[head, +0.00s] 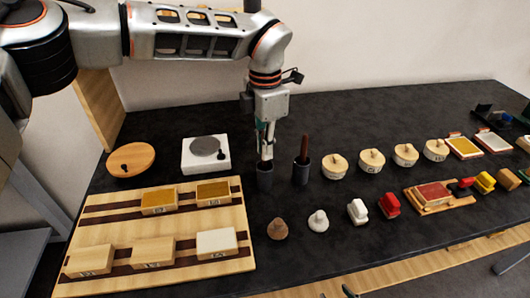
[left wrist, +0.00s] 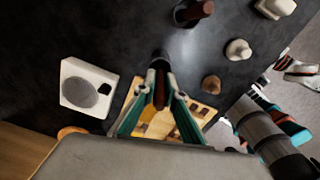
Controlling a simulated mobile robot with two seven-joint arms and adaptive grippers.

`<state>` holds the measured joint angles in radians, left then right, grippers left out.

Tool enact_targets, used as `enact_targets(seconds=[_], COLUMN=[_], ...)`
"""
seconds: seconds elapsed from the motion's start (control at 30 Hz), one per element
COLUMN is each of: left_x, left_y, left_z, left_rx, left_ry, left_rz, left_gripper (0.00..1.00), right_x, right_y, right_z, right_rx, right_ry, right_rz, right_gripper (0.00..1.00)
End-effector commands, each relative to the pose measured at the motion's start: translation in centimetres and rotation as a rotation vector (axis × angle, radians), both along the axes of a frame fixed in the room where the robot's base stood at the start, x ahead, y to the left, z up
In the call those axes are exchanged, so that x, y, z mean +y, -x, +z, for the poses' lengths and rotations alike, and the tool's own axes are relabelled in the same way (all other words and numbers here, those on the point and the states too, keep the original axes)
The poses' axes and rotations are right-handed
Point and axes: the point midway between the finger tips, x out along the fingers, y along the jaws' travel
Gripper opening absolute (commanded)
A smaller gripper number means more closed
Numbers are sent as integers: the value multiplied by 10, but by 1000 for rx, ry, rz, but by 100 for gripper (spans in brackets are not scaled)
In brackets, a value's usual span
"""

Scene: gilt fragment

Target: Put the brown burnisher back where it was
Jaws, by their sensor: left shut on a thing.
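My left gripper (head: 266,153) points down over a dark upright cup (head: 265,174) at the middle of the table. It is shut on a brown burnisher (left wrist: 160,92), whose handle shows between the fingers in the left wrist view. The burnisher's lower end is at the mouth of the cup, which also shows in the left wrist view (left wrist: 160,60); how deep it sits is hidden. A second dark cup (head: 301,174) stands just right, with another dark brown handle (head: 305,146) upright in it. Only small parts of my right arm seem to show at the edges; its jaws are unclear.
A wooden board (head: 240,262) with several blocks lies front left. A round wooden lid (head: 131,160) and a white plate with a grey disc (head: 206,152) lie behind it. Knobbed pots, stamps and a red pad (head: 432,192) fill the right. Bare table lies behind the cups.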

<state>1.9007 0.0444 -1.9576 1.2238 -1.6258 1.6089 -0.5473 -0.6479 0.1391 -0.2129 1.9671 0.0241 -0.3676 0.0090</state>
Motion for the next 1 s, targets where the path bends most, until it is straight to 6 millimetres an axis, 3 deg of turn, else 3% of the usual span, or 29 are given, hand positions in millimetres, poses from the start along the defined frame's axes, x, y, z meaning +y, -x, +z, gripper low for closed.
enact_targets(seconds=[0.13, 0.53, 0.57, 0.6, 1.0], left_x=[0, 0, 0, 0, 0], left_y=[0, 0, 0, 0, 0], left_z=[-20, -24, -24, -24, -20], left_rx=[1, 0, 0, 0, -1], left_ry=[0, 0, 1, 0, 0], left_rz=[0, 0, 0, 0, 0], left_gripper=[0, 0, 19, 28, 28], right_x=[0, -1, -1, -1, -1], right_y=[0, 2, 2, 2, 1], right_z=[-1, -6, -6, -5, -3], right_rx=[2, 9, 9, 9, 6], right_ry=[1, 2, 2, 2, 2], right_rz=[0, 0, 0, 0, -1], right_gripper=[40, 40, 40, 40, 40])
